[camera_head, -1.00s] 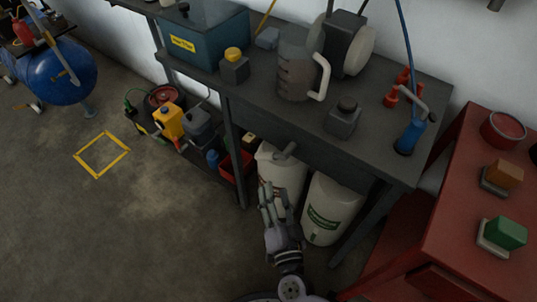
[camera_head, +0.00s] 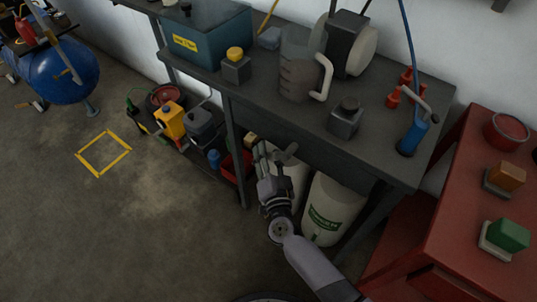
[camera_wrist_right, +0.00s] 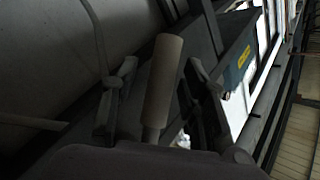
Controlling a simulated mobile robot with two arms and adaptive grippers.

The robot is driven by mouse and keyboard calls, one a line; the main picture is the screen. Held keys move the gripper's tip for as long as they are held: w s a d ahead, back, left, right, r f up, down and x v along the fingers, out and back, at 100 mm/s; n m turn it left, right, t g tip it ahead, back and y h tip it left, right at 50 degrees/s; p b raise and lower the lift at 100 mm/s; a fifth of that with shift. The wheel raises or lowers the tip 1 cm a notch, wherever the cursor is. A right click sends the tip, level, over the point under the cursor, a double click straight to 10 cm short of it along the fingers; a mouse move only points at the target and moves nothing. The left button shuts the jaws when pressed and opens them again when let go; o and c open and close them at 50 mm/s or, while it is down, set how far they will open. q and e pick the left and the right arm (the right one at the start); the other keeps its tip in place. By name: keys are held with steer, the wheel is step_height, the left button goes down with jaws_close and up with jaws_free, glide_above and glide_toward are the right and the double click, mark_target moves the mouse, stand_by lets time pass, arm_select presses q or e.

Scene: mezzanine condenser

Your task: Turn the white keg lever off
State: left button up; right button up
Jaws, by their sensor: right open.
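The white keg (camera_head: 297,172) stands on the floor under the grey workbench, largely hidden behind my right gripper. Its grey lever (camera_head: 287,155) sits at the top of the keg, close to the fingertips. My right gripper (camera_head: 264,153) is open, its fingers pointing up and away. In the right wrist view the lever's round grip (camera_wrist_right: 164,80) stands between the two spread fingers, with gaps visible on both sides. Contact with the lever cannot be made out. My left gripper is not in view.
A second white container (camera_head: 331,207) with a green label stands right of the keg. The workbench (camera_head: 262,95) overhangs both, with a leg (camera_head: 239,160) to the left. A red cabinet (camera_head: 462,215) is at right. Open floor (camera_head: 150,235) lies to the left.

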steer(key=shift+c, duration=0.4)
jaws_close()
stand_by(0.4)
